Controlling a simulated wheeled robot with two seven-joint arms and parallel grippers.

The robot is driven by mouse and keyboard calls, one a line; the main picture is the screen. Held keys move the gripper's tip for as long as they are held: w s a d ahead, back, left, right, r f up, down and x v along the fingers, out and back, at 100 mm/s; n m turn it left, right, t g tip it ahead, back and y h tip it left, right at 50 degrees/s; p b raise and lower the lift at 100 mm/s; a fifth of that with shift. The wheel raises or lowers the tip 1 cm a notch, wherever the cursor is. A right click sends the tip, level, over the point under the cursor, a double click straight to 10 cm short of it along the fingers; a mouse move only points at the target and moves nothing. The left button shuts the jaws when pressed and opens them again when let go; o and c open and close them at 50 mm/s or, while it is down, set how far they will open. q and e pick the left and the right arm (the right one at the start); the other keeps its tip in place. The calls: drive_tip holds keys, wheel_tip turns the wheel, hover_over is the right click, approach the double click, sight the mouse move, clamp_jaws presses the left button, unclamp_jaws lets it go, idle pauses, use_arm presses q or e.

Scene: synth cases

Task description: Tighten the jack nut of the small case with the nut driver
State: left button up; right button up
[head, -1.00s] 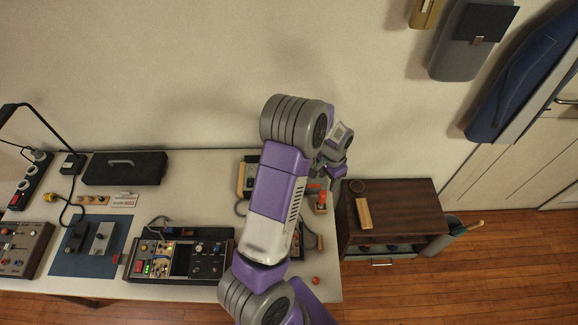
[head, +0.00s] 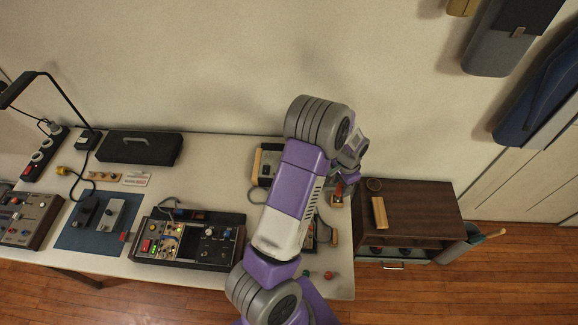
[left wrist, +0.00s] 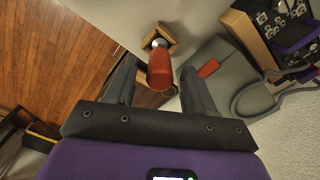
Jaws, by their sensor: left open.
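The nut driver's red handle (left wrist: 160,70) stands in a wooden block (left wrist: 163,38) in the left wrist view. In the head view the wooden block (head: 337,201) is near the right end of the bench, partly behind my arm. My left gripper (left wrist: 157,82) is open, with its fingers on either side of the handle and gaps visible; it shows small in the head view (head: 350,172). A small light grey case (head: 112,216) lies on a blue mat (head: 78,237), beside a small black case (head: 86,211). Its jack nut is too small to make out.
A control box (head: 190,244) with knobs stands mid-bench, and another (head: 25,218) at the far left. A black case (head: 140,148) and a lamp (head: 52,90) are at the back. A brown cabinet (head: 435,205) adjoins the bench's right end. My arm hides part of the bench.

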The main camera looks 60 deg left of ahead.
use_arm(q)
clamp_jaws()
drive_tip(key=shift+r+p, duration=1.8)
drive_tip(key=shift+r, duration=0.8)
drive_tip(key=s+d+r+n+b, duration=0.1)
drive_tip(key=d+n+b, duration=0.1)
drive_tip(key=d, duration=1.2)
drive_tip(key=s+a+r+n, duration=0.2)
drive_tip(key=a+n, duration=0.5)
drive_tip(key=a, duration=0.5)
drive_tip(key=s+a+r+n+p, duration=0.1)
drive_tip(key=s+a+r+n, duration=0.1)
drive_tip(key=a+n, duration=0.5)
drive_tip(key=s+a+r+n, duration=0.1)
drive_tip(key=s+a+n, duration=0.2)
drive_tip(key=a+n, duration=0.5)
drive_tip(key=a, duration=0.9)
drive_tip(key=shift+s+a+r+p, duration=0.15)
drive_tip(key=shift+s+r+p, duration=0.15)
drive_tip(key=shift+r+p, duration=0.1)
